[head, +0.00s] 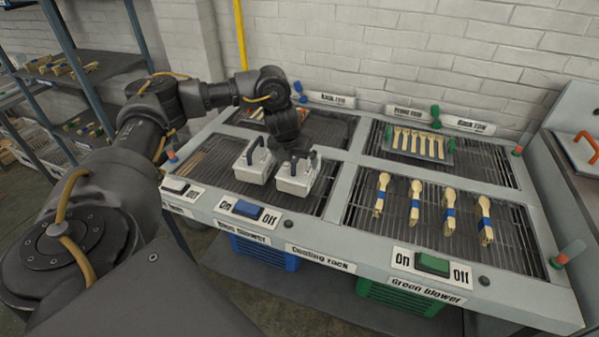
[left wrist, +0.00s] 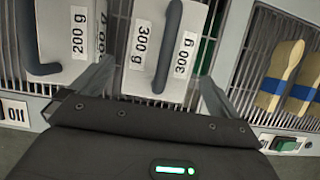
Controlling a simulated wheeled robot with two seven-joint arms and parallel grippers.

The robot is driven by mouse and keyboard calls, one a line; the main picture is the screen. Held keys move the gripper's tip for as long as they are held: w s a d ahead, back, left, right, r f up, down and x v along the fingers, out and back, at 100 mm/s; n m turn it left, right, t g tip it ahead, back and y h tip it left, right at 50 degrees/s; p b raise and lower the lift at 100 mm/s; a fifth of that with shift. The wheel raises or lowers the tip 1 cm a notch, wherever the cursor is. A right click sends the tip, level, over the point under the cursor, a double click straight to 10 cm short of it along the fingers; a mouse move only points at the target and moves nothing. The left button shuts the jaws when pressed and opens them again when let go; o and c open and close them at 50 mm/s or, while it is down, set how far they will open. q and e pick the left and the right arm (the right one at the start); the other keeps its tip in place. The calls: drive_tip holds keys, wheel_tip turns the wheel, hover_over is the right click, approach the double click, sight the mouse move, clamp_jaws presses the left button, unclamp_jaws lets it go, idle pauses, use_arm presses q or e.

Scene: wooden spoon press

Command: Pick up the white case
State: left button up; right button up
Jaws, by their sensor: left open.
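Two white cases with dark handles stand side by side on the left half of the cooling rack. The left case (head: 255,163) reads 200 g in the left wrist view (left wrist: 78,60). The right case (head: 297,178) reads 300 g in the left wrist view (left wrist: 140,78). My left gripper (head: 287,135) is just behind and above the cases in the head view. In the left wrist view its open fingers (left wrist: 155,88) show to either side of the 300 g case, with nothing held. I cannot tell whether they touch it. My right gripper is not in view.
Several blue-banded wooden spoon bundles (head: 416,200) lie on the right grate. A tray of spoons (head: 420,143) sits behind them. A blue button (head: 247,209) and a green button (head: 432,263) are on the front edge. A brick wall (head: 420,55) stands behind.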

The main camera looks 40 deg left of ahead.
sight(298, 168)
use_arm(q)
drive_tip(key=p+x, duration=0.1)
drive_tip(key=x, duration=0.4)
drive_tip(key=shift+c, duration=0.3)
drive_tip(key=shift+w, duration=0.1)
drive_tip(key=c, duration=0.8)
drive_tip(key=shift+r, duration=0.15)
drive_tip(key=shift+r, duration=0.25)
wheel_tip(298, 168, up, 2)
drive_tip(key=shift+r+b, duration=0.15)
drive_tip(key=shift+b, duration=0.6)
drive_tip(key=s+a+r+p, duration=0.1)
drive_tip(key=s+r, duration=0.2)
drive_tip(key=s, duration=0.1)
drive_tip(key=s+a+r+p, duration=0.1)
drive_tip(key=s+r, duration=0.2)
drive_tip(key=s, duration=0.2)
drive_tip(key=s+a+r+p, duration=0.1)
drive_tip(key=s+a+r, duration=0.1)
drive_tip(key=s+r, duration=0.2)
drive_tip(key=shift+s+a, duration=0.1)
drive_tip(key=shift+s, duration=0.1)
